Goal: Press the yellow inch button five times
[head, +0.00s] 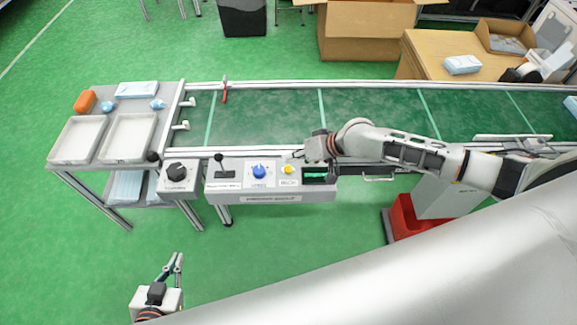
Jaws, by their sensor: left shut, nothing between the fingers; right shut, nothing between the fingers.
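The yellow button (289,169) sits on the grey control box (270,196) at the front edge of the conveyor, right of a blue knob (259,171). My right gripper (300,157) is shut and empty. Its fingertips are just above and right of the yellow button in the picture; I cannot tell whether they touch it. A dark green display (318,175) on the box is partly behind my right gripper. My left gripper (174,262) is shut and empty, low over the green floor at the bottom left, far from the box.
A black lever (222,165) and a separate black knob (177,172) are left of the blue knob. A grey table with white trays (128,138) stands left. The conveyor (270,115) runs behind the box. A red bin (405,218) stands right, below my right arm.

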